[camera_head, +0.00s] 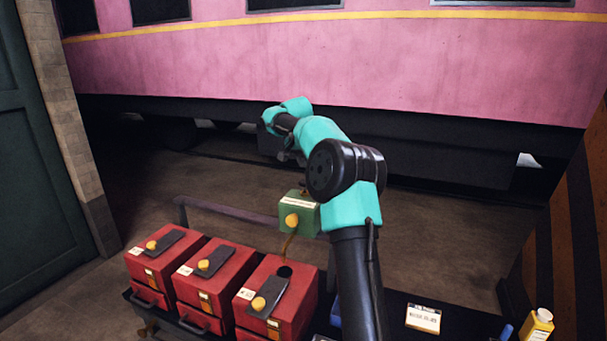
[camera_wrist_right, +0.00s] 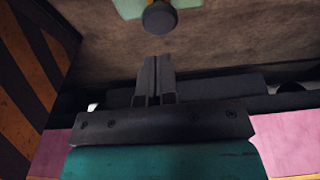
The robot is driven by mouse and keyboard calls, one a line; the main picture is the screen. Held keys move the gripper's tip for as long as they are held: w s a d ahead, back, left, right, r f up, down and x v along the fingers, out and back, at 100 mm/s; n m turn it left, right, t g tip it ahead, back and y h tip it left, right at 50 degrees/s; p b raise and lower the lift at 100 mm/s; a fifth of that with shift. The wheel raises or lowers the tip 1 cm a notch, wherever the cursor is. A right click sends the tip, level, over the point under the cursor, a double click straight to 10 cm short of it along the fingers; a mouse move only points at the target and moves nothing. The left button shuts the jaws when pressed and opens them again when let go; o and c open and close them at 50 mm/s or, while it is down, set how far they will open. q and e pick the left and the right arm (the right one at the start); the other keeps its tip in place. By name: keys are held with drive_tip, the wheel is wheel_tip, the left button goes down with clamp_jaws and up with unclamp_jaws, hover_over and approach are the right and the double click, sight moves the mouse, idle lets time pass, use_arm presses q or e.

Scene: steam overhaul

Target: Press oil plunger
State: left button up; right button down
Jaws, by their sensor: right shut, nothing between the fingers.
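A green oil box (camera_head: 293,215) with a pale label and a yellow knob stands behind the red boxes, partly hidden by my right arm. A dark round plunger knob (camera_wrist_right: 160,18) shows at the top edge of the right wrist view, above the pale green box top (camera_wrist_right: 128,7). My right gripper (camera_wrist_right: 153,62) is shut and empty, its fingertips close to the knob in that view. Whether they touch cannot be told, but a gap seems to show. In the head view the right gripper (camera_head: 292,157) is mostly hidden behind my arm, above the green box. My left gripper is not in view.
A pink carriage (camera_head: 300,65) fills the back, beyond bare floor.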

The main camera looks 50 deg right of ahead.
drive_tip(key=v, duration=0.5)
drive_tip(key=shift+r, duration=0.35)
idle(0.5)
